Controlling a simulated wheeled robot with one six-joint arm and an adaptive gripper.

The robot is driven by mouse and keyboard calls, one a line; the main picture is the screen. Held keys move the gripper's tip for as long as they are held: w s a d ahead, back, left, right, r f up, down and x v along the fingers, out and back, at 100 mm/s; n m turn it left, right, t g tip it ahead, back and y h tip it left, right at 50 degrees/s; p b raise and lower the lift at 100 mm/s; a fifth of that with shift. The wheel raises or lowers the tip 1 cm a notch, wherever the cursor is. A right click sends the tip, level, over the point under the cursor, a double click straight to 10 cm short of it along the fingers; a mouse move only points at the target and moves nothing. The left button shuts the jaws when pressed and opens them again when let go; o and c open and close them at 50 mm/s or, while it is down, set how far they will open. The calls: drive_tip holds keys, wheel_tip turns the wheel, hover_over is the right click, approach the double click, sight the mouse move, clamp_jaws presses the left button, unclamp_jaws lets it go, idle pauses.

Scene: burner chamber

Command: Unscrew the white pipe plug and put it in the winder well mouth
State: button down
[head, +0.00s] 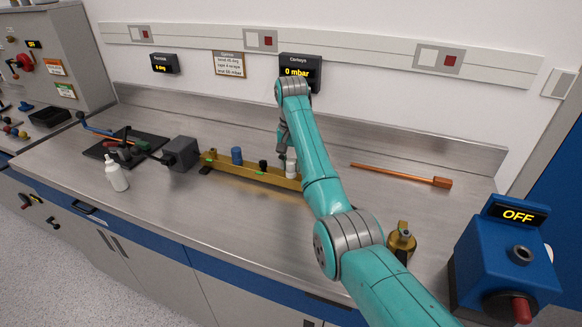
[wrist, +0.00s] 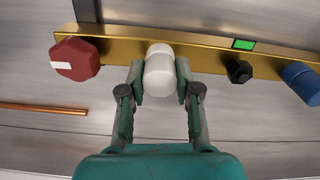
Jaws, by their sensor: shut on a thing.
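The white pipe plug (wrist: 159,70) stands at the brass pipe (wrist: 205,58) in the wrist view, between my two green-padded fingers. My gripper (wrist: 160,82) is shut on its sides. In the head view the white plug (head: 291,166) shows beside the arm, at the right part of the brass pipe (head: 237,170). Whether its thread is still in the pipe cannot be told. A blue box (head: 505,262) with an OFF display stands at the front right, with a round dark-centred mouth (head: 520,254) on top; I cannot tell whether this is the winder well.
A red hexagonal plug (wrist: 75,60), a black plug (wrist: 239,71) and a blue plug (wrist: 298,82) flank the white one. A copper rod (head: 400,175) lies behind my arm. A brass fitting (head: 401,240) stands near the front edge. A white bottle (head: 116,174) stands left.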

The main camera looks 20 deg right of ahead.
sight(291, 161)
drive_tip(key=shift+n, duration=0.9)
drive_tip(key=shift+r, duration=0.45)
drive_tip(key=shift+r, duration=1.95)
